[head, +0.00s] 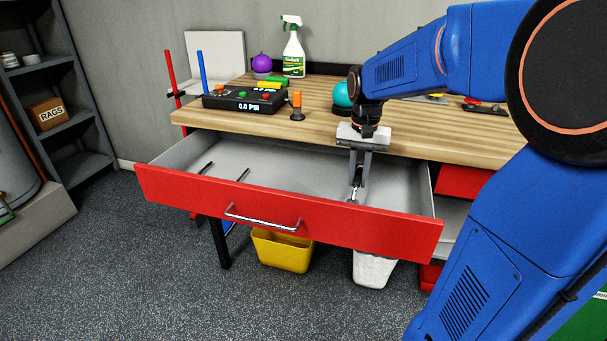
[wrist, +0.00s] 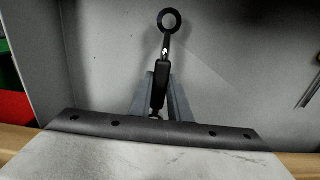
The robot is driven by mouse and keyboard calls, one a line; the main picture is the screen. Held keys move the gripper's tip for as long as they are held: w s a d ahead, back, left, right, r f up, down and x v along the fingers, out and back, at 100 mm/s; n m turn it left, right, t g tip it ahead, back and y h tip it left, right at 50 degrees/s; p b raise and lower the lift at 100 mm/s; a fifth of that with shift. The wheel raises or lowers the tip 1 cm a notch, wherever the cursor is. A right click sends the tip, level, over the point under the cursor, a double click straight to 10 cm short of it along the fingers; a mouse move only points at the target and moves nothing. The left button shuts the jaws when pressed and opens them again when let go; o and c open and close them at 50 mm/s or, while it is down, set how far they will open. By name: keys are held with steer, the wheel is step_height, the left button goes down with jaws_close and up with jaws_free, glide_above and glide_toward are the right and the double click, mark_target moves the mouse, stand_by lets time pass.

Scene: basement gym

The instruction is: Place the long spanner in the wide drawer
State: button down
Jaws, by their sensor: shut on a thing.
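The wide drawer (head: 285,212) has a red front with a metal handle and is pulled open below the wooden bench top. My gripper (head: 359,178) points down into the right part of the open drawer. It is shut on the long spanner (head: 355,192), of which only a small part shows in the head view. In the wrist view the spanner (wrist: 167,45) runs away from my gripper (wrist: 160,100), its dark ring end over the drawer's grey floor. I cannot tell whether the spanner touches the floor.
Thin dark tools (head: 243,175) lie in the drawer's left part; the middle is clear. The bench top (head: 200,118) holds a pressure gauge box (head: 243,99), a spray bottle (head: 293,52) and a teal ball (head: 342,94). A yellow bin (head: 282,252) and a white bin (head: 374,270) stand below.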

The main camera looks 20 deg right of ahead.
glide_above(300, 188)
steer(key=shift+w+d, duration=0.1)
steer(key=shift+f, duration=1.7)
steer(key=shift+f, duration=0.15)
steer(key=c, duration=1.7)
jaws_free()
steer(key=shift+o, duration=0.2)
step_height(300, 188, up, 12)
